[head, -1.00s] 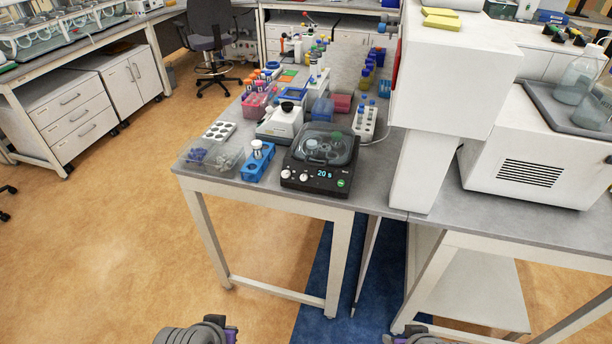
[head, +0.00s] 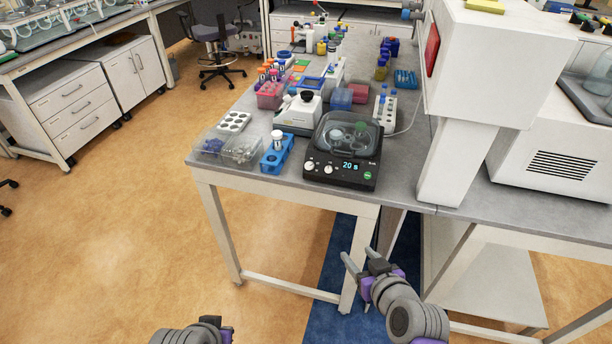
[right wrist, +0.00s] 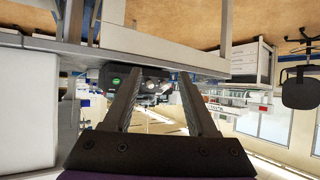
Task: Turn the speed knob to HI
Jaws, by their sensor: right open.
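My right gripper (head: 362,262) is open and empty, below and in front of the bench edge, apart from the device. In the right wrist view its fingers (right wrist: 160,88) are spread, with the device (right wrist: 130,76) beyond. Only part of my left arm shows; its fingers are out of view.
A blue rack (head: 277,158) and clear bins (head: 240,150) stand left of the device. A white instrument (head: 302,112) is behind it. A large white machine (head: 480,100) rises close on the right. The floor before the bench is clear.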

